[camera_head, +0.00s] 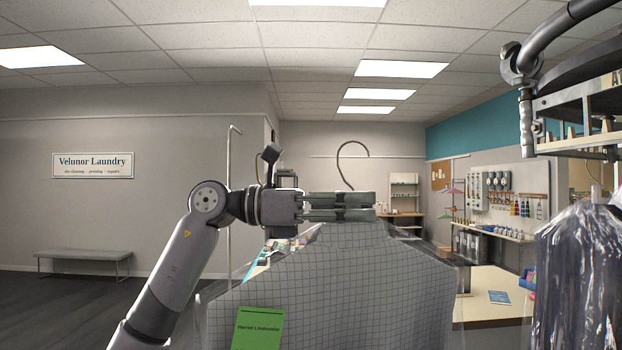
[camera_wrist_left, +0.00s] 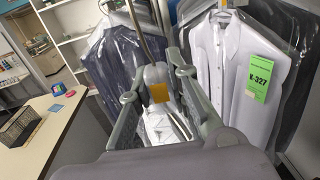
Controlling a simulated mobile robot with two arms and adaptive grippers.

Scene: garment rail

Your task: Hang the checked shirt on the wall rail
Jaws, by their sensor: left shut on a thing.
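The checked shirt (camera_head: 340,290), grey with a fine grid under clear plastic, hangs from my left gripper (camera_head: 372,206) in the head view. It has a green name tag (camera_head: 258,328) low on the left. My left gripper is shut on its hanger just below the wire hook (camera_head: 352,152), which stands free above the fingers. In the left wrist view the fingers (camera_wrist_left: 165,95) reach along the hanger and shirt collar. A thin horizontal bar (camera_head: 385,157) runs on the far wall; I cannot tell whether it is the wall rail. My right gripper is out of view.
A garment conveyor (camera_head: 580,105) with a bagged dark garment (camera_head: 580,275) is close on the right. A counter (camera_head: 490,308) stands behind the shirt. A thin metal pole (camera_head: 230,180) rises behind my left arm. A bench (camera_head: 84,257) stands at left with clear floor before it.

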